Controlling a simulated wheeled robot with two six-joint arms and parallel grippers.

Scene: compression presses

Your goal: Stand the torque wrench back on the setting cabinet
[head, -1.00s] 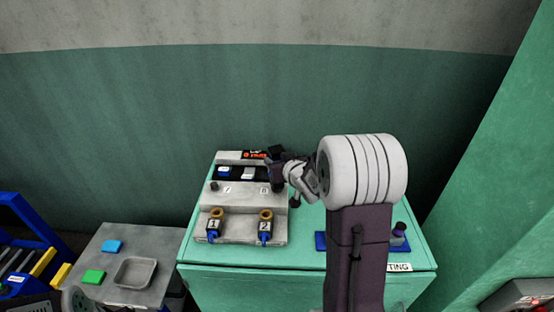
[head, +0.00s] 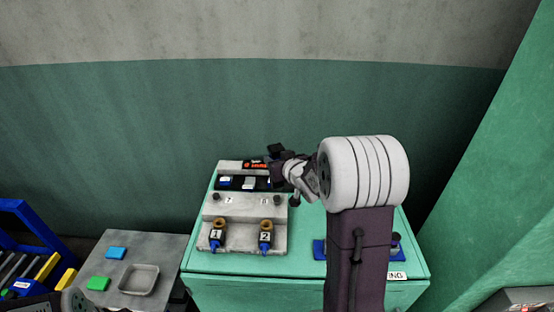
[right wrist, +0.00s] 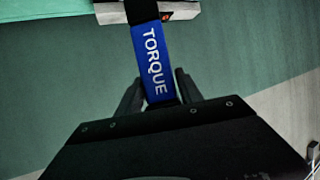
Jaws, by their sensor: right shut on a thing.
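The torque wrench (right wrist: 151,55) has a blue grip lettered TORQUE. In the right wrist view it runs between the fingers of my right gripper (right wrist: 158,92), which is shut on it. In the head view my right gripper (head: 280,160) is small and dark, above the back of the grey setting unit; the wrench is hard to make out there. The green setting cabinet (head: 300,264) stands below. On its right side a blue base (head: 319,250) shows partly behind my right arm. My left gripper cannot be made out.
The grey stepped unit (head: 243,238) with a red display and two numbered sockets takes up the cabinet's left half. A grey table (head: 172,250) with a tray (head: 139,279), a blue block (head: 116,252) and a green block (head: 98,284) is to the left. A green wall rises at right.

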